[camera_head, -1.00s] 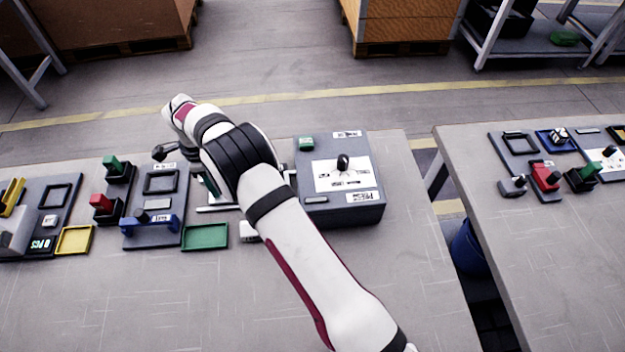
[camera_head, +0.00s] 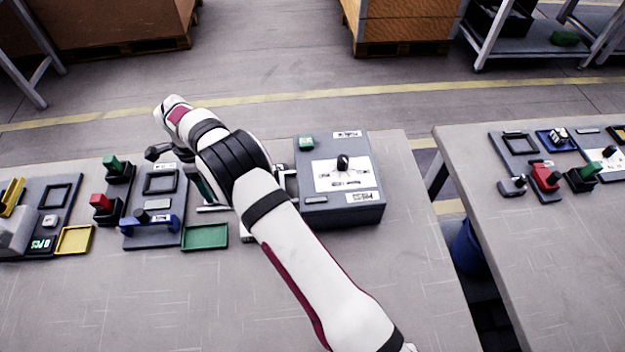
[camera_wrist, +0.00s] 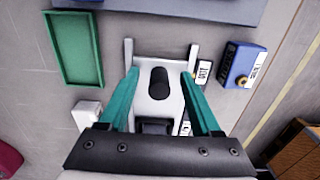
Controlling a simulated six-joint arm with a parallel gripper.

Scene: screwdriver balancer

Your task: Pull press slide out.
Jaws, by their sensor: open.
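In the wrist view, the press slide (camera_wrist: 150,107) appears as a light grey plate between two rails, with an upright black knob (camera_wrist: 158,79) on it. My gripper (camera_wrist: 159,73) is open, its two teal fingers on either side of the plate and knob. I cannot tell whether the fingers touch anything. In the head view, a teal finger of my gripper (camera_head: 197,182) shows beside my arm, which hides most of the slide and the knob there.
The green tray (camera_head: 205,237) lies left of my arm. The grey box with a black lever (camera_head: 340,205) stands close on the right. Fixtures with red and green blocks (camera_head: 150,222) stand further left. The table front is clear. A blue box (camera_wrist: 244,64) shows in the wrist view.

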